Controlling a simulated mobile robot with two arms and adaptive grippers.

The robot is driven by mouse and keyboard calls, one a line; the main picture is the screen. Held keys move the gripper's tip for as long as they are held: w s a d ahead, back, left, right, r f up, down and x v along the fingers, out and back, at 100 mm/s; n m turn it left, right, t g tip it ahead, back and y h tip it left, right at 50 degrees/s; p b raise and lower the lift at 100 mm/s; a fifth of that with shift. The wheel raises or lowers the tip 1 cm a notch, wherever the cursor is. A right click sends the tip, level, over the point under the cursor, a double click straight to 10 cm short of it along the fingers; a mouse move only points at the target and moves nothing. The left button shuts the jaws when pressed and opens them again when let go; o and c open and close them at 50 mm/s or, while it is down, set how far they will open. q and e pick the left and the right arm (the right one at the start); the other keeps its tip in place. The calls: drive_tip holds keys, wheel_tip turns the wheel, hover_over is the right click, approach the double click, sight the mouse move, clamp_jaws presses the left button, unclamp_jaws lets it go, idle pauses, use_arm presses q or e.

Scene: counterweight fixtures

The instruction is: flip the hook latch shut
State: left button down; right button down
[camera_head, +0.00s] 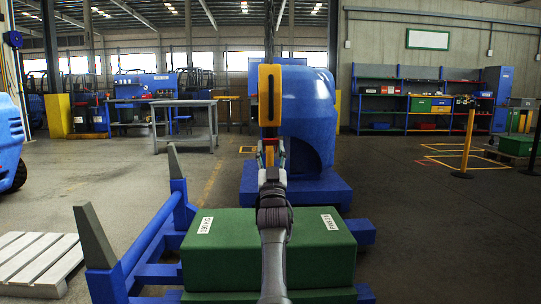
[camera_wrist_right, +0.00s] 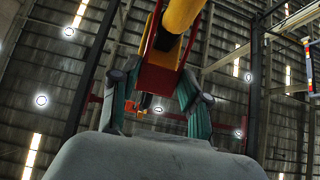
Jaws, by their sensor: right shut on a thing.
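A yellow crane hook block (camera_head: 270,92) hangs upright in front of the blue machine. A small red and yellow piece (camera_head: 269,152) sits below it, between the fingers of my right gripper (camera_head: 271,163). In the right wrist view, the gripper fingers (camera_wrist_right: 158,100) stand either side of this red and yellow hook part (camera_wrist_right: 166,55), and the gripper is shut on it. The latch itself cannot be made out separately, nor whether it is open or closed. My left gripper is in neither view.
Green counterweight blocks (camera_head: 310,262) lie below my right arm on a blue fixture (camera_head: 150,245) with grey upright posts. The blue machine (camera_head: 308,110) stands behind the hook. A white pallet (camera_head: 35,262) lies at the left. The floor to the right is mostly clear.

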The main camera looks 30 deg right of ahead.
idle(0.3)
drive_tip(key=c, duration=0.6)
unclamp_jaws()
drive_tip(key=shift+o, duration=0.2)
drive_tip(key=v, duration=1.2)
